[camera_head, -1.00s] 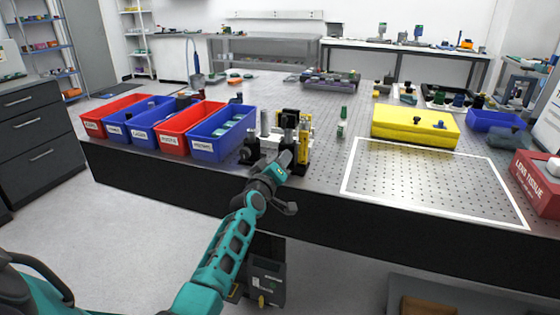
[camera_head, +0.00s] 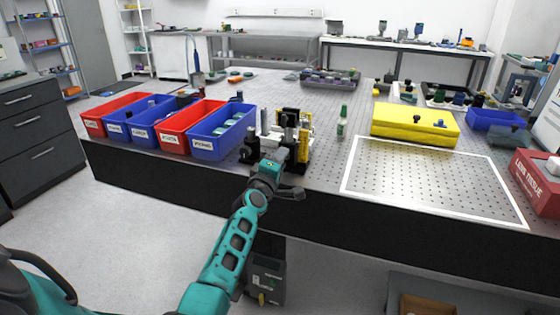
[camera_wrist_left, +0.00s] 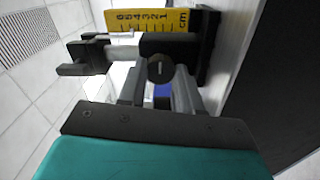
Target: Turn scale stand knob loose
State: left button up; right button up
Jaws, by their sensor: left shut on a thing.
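The scale stand is a dark post assembly with a yellow centimetre scale (camera_wrist_left: 150,20), which lies across the top of the left wrist view. Its round dark knob (camera_wrist_left: 161,68), with a slot-like mark on its face, sits between the fingertips of my left gripper (camera_wrist_left: 160,80). The gripper is shut on the knob. In the head view, my left gripper (camera_head: 278,161) is at the table's front edge, against the near side of the posts. The yellow scale (camera_head: 304,142) shows there on the right of the group. The knob is hidden in that view.
Red and blue labelled bins (camera_head: 222,132) stand just left of the stand. A green-capped bottle (camera_head: 342,124) stands to its right. Further right are a white-outlined area (camera_head: 430,178), clear of objects, and a yellow case (camera_head: 415,122). A red tissue box (camera_head: 540,185) is at the right edge.

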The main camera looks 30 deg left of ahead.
dwell(0.4)
pick_arm(q)
jog(key=o, duration=1)
jog(key=shift+o, duration=0.2)
jog(key=shift+s, duration=0.15)
jog(key=p+v, duration=0.1)
jog(key=v, duration=1.1)
jog(key=shift+s+d, duration=0.2)
jog(key=shift+s, duration=0.1)
jog(key=s+d+f+m+g+h, duration=0.6)
jog(key=s+d+f+m+g, duration=0.1)
jog(key=s+d+f+m, duration=1.2)
jog(key=shift+s+m, duration=0.7)
jog(key=shift+m, duration=0.3)
